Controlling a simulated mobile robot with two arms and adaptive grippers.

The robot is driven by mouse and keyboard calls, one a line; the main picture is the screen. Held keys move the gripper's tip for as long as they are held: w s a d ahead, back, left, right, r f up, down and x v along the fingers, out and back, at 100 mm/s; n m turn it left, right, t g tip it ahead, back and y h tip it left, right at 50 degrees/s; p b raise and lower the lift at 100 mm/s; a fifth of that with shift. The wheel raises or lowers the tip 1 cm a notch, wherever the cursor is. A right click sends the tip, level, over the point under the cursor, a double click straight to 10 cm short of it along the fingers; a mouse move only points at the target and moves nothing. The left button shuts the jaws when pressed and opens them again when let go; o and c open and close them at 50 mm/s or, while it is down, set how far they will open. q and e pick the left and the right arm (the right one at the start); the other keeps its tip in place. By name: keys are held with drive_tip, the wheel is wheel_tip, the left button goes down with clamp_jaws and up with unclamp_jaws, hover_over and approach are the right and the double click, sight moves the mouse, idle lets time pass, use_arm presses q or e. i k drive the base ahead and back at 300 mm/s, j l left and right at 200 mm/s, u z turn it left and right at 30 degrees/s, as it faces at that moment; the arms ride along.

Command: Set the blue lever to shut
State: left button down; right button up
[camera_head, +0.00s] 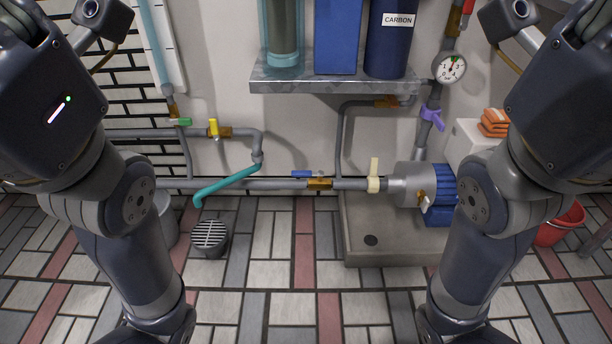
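The blue lever (302,173) sits on a brass valve (319,184) in the long grey horizontal pipe low on the back wall. The lever looks level, points left from the valve and lies roughly along the pipe. Nothing touches it or hides it. My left arm fills the left side of the view and my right arm the right side. Neither gripper's fingers can be seen, so I cannot tell how they stand relative to the lever.
Other handles are green (180,122), yellow (213,127), purple (432,117) and cream (374,175). A teal spout (227,186) hangs over a grated drain (209,234). A shelf (335,86) with canisters is above the lever; a pump (410,184) stands right.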

sight(293, 173)
drive_tip(key=i+u, duration=0.25)
drive_tip(key=i, duration=0.2)
drive_tip(key=i+l+u, duration=0.3)
drive_tip(key=i+j, duration=0.1)
